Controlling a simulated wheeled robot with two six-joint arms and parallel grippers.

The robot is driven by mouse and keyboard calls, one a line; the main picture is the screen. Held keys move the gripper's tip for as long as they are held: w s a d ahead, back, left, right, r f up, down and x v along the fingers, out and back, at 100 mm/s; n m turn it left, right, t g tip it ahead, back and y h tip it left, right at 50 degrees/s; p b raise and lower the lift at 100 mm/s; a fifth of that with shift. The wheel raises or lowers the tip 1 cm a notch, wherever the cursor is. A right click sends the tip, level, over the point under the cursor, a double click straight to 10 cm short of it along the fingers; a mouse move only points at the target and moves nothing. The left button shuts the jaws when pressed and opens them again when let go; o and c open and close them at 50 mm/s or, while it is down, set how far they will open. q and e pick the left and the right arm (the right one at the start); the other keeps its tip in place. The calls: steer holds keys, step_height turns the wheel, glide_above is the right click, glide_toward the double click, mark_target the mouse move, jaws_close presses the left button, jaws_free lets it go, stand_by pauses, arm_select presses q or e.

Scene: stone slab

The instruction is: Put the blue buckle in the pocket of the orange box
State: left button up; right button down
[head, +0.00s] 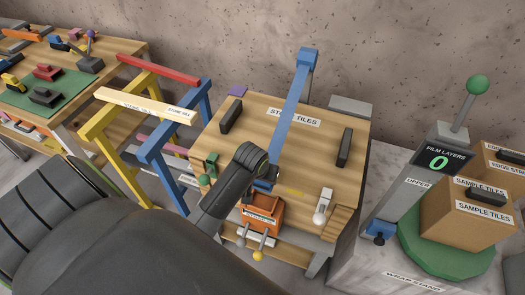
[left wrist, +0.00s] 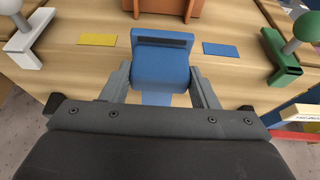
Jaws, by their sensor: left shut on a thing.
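The blue buckle (left wrist: 162,68) is a blue block with a dark slot along its far edge. In the left wrist view it lies between the two fingers of my left gripper (left wrist: 161,76), which is shut on it. A blue strap (head: 291,97) runs from the back of the wooden table to my left gripper (head: 268,180) in the head view. The buckle is mostly hidden there. The orange box (head: 277,210) stands at the table's front edge, just beyond the gripper; part of it shows in the left wrist view (left wrist: 168,9). Its pocket cannot be made out. My right gripper is not in view.
A white clamp (head: 321,207) and a green clamp (head: 211,167) stand at either side of the table front. Dark blocks (head: 345,147) lie on the table (head: 310,155). A wrap stand (head: 445,240) with cartons is at right, coloured trestles (head: 155,140) at left.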

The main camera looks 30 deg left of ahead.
mark_target(261, 188)
arm_select(q)
step_height(261, 188, down, 8)
steer(key=shift+r, duration=0.15)
steer(key=shift+f, duration=2.4)
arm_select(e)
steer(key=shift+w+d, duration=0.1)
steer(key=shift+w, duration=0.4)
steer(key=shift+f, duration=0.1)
arm_select(q)
steer(key=o, duration=1)
steer(key=shift+f, duration=0.15)
steer(key=shift+r, duration=0.25)
steer(key=v, duration=1.1)
steer(key=shift+s+r, duration=0.3)
steer(key=shift+r, duration=0.05)
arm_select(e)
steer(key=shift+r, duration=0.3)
